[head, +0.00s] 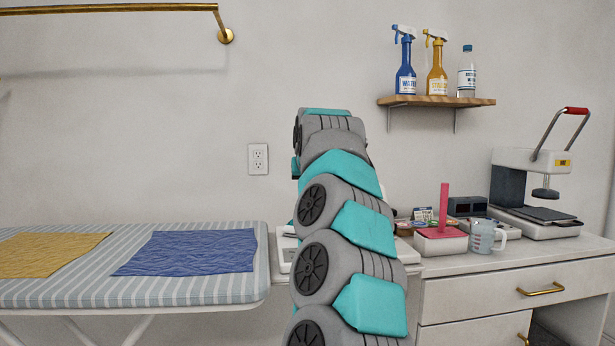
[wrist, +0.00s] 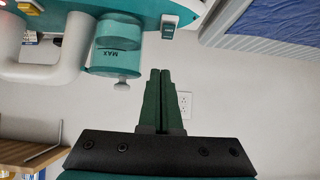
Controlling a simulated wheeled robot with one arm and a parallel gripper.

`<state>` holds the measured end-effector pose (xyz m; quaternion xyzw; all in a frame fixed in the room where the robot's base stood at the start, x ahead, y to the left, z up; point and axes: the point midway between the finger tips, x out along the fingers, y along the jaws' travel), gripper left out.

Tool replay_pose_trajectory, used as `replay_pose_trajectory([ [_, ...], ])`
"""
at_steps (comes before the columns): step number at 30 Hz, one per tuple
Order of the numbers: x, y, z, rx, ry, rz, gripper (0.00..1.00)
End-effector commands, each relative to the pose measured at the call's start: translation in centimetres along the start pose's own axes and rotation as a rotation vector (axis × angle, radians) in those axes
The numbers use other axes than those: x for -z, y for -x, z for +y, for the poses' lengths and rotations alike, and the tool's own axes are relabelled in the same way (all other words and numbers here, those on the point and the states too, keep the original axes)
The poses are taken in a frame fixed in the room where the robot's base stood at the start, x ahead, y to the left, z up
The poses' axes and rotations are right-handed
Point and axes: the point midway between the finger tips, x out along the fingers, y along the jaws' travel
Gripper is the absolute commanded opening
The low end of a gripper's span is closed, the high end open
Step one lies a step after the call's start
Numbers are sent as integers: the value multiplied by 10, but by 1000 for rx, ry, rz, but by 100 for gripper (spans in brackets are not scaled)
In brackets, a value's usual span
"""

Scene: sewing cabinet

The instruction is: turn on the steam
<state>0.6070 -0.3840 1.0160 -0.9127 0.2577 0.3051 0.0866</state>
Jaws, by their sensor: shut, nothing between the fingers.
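A teal and white appliance (wrist: 135,12), which looks like the steam unit, fills the top left of the wrist view. It has a cylinder marked MAX (wrist: 113,58) and a small switch-like part (wrist: 168,25) on its edge. I cannot tell whether that part is on or off. My gripper (wrist: 160,73) is shut and empty, its dark green fingers together. Its tips are just right of the cylinder and below the switch-like part in the picture, apparently touching neither. In the head view my arm hides the gripper and most of the appliance.
An ironing board (head: 185,291) with yellow and blue cloths (head: 190,252) stands left. A white cabinet (head: 460,301) on the right bears a measuring jug (head: 484,238), a pink-posted box (head: 442,245) and a heat press (head: 530,160). A bottle shelf (head: 437,101) hangs above.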

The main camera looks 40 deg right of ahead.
Motion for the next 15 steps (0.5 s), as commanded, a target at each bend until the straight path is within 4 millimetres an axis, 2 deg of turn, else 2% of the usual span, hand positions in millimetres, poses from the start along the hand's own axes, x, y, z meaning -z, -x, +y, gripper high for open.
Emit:
replay_pose_trajectory([
  [1, -2, -7, 0, 0, 1, -2, 0],
  [10, -22, -24, 0, 1, 1, -4, 0],
  [15, -27, -29, 1, -1, 0, -1, 0],
])
